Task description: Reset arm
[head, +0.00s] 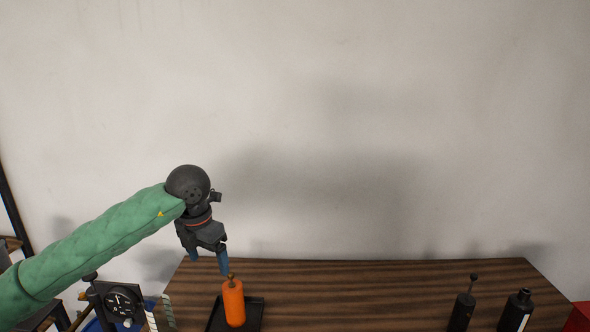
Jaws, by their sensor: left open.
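My left arm in a green quilted sleeve (95,243) comes in from the left. My left gripper (209,262) points downward with its two blue-tipped fingers apart and empty. It is just above and to the left of the top of an orange cylinder (233,304). The orange cylinder stands upright on a black tray (253,313) at the left of the wooden table. Whether a fingertip touches the cylinder's top knob is hard to tell. My right gripper is not in view.
The dark striped wooden table (370,290) has free room in its middle. A black cylinder with a knob (462,309) and a black bottle (516,312) stand at its right. A black dial device (122,304) is left of the table. A pale wall (330,120) is behind.

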